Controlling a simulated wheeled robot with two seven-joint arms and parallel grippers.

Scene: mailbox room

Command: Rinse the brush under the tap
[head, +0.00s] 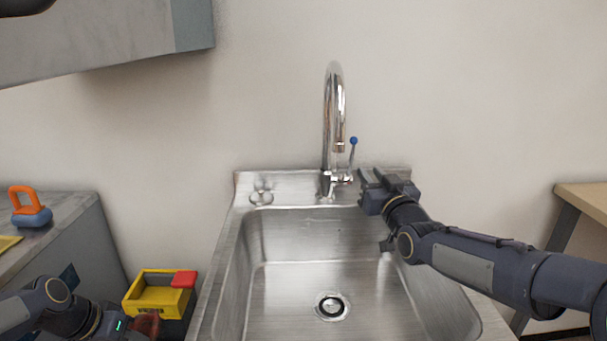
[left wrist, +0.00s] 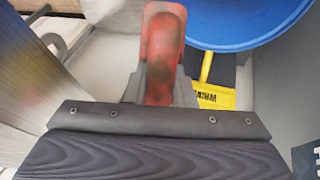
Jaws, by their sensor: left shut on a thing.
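My left gripper (head: 137,325) is low at the left, beside the sink. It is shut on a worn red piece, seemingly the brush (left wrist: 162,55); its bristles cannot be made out. In the head view a dark reddish part (head: 149,322) shows at the gripper. The chrome tap (head: 333,110) arches over the steel sink (head: 290,235); no water stream can be made out. Its lever has a blue knob (head: 353,141). My right gripper (head: 368,180) is at the sink's back rim, just right of the tap base and below the knob. Its finger gap is unclear.
A yellow box (head: 150,293) with a red piece (head: 184,279) stands left of the sink. An orange-and-blue object (head: 31,208) sits on the grey cabinet. A round blue thing (left wrist: 245,22) fills the wrist view's upper right. A wooden table (head: 585,200) is at right. The basin is empty.

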